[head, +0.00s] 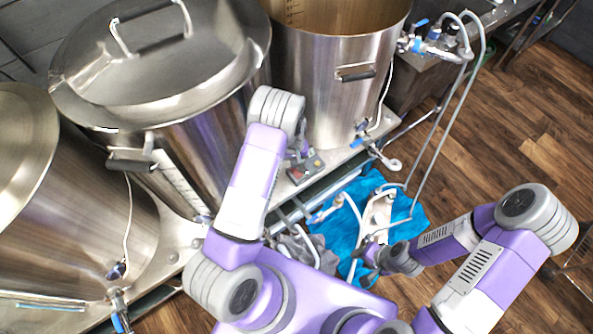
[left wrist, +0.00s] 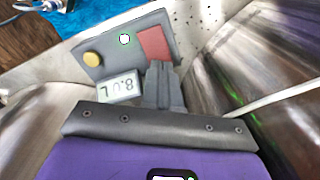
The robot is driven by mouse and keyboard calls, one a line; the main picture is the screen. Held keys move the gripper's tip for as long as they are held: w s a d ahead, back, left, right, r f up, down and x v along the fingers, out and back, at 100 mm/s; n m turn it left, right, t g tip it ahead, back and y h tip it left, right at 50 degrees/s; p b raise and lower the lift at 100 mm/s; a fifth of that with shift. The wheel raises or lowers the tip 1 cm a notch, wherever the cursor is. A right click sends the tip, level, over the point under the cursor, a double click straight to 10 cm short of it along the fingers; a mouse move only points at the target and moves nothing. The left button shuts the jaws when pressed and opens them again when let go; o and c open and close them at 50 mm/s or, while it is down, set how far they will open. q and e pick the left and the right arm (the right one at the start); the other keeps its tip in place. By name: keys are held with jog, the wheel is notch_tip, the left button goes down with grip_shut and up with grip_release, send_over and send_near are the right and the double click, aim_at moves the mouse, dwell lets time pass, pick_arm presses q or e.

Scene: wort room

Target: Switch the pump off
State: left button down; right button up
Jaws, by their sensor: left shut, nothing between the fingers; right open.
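A grey control box (head: 306,169) sits on the metal stand's edge below the kettles. In the left wrist view the box (left wrist: 112,52) carries a red rectangular switch (left wrist: 155,44), a yellow round button (left wrist: 92,59) and a small white light with a green rim (left wrist: 124,39). My left gripper (left wrist: 160,68) is shut and empty, its tips close to the red switch's near edge; I cannot tell whether they touch. It also shows in the head view (head: 303,154), partly hidden by my arm. My right gripper (head: 366,258) is open, low beside the blue cloth.
Steel kettles (head: 165,75) stand behind and left. White hoses (head: 448,110) loop down to a pale device (head: 378,214) on a blue cloth (head: 345,222).

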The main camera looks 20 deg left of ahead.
pick_arm(q)
jog(key=shift+f, duration=0.15)
jog(key=shift+f+b, duration=0.7)
jog(key=shift+f, duration=0.1)
jog(key=shift+r+p, duration=2.25)
jog(key=shift+r, duration=0.95)
jog(key=shift+f, duration=0.1)
